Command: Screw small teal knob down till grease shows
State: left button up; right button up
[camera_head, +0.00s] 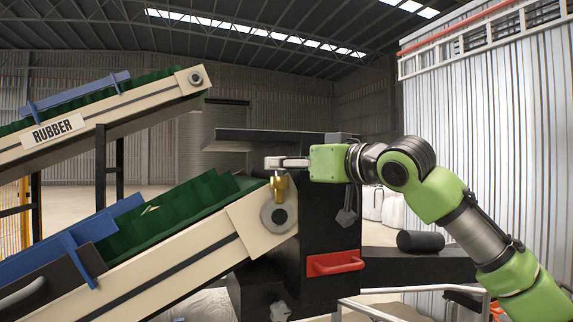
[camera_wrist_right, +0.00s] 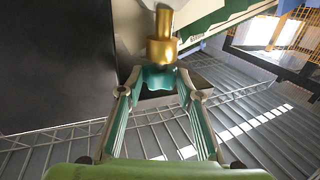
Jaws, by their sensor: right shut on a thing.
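The small teal knob (camera_wrist_right: 160,77) sits at the end of a brass fitting (camera_wrist_right: 162,46) in the right wrist view. My right gripper (camera_wrist_right: 157,85) is shut on the knob, a finger on each side. In the head view the brass fitting (camera_head: 279,188) stands upright at the round bearing on the conveyor's end. My right gripper (camera_head: 272,163) reaches in from the right just above it. The fingers hide the knob there. I cannot make out any grease. My left gripper is in neither view.
The lower conveyor's cream side frame (camera_head: 188,261) slopes up to the bearing. A dark machine housing (camera_head: 333,223) with a red handle (camera_head: 335,264) stands just right of it. A dark ledge (camera_head: 262,138) lies above and behind the gripper. An upper conveyor carries a RUBBER sign (camera_head: 59,130).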

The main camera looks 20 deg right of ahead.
jog(key=shift+r, duration=0.1)
dwell(0.4)
jog(key=o, duration=1.1)
jog(key=v, duration=1.2)
jog(key=shift+d, duration=0.1)
